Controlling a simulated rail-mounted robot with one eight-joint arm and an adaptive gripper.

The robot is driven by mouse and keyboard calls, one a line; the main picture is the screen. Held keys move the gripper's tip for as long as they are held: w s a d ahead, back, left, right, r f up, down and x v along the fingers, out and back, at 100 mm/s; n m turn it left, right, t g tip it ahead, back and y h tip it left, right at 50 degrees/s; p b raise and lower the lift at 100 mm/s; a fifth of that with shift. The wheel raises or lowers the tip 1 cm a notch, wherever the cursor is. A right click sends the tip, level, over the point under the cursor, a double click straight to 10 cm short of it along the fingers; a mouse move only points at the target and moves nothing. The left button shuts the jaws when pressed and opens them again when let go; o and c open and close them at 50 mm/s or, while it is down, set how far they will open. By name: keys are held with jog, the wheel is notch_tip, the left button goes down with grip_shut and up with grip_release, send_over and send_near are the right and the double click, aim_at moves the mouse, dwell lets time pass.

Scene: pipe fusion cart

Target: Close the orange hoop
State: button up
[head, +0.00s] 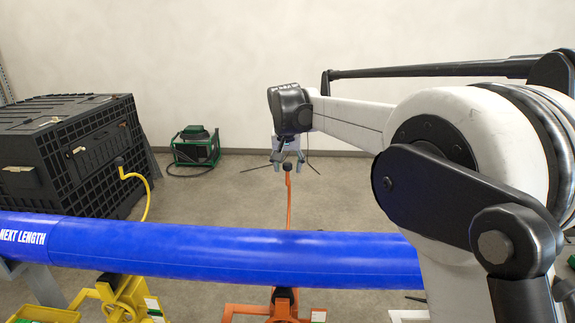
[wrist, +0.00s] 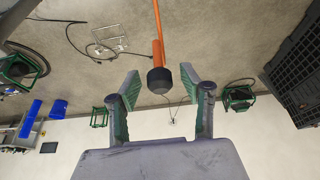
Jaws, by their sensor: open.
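The orange hoop (head: 289,205) shows in the head view as a thin orange rod. It rises behind the blue pipe (head: 230,250) to a black knob (head: 287,168) at its top; its lower part is hidden by the pipe. An orange base (head: 252,310) shows below the pipe. My gripper (head: 287,163) is open at the knob, beyond the pipe. In the wrist view, the black knob (wrist: 160,80) and the end of the orange rod (wrist: 158,40) lie between the two green-padded fingers of my gripper (wrist: 160,74). A gap shows on each side of the knob.
A yellow hoop (head: 146,195) with a dark knob stands upright to the left, above a yellow base (head: 125,298). A large black crate (head: 70,150) stands at the back left, with a green-framed machine (head: 196,148) beside it. Open floor lies behind the pipe.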

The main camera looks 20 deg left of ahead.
grip_shut()
jog(key=shift+s+d, duration=0.1)
dwell(0.4)
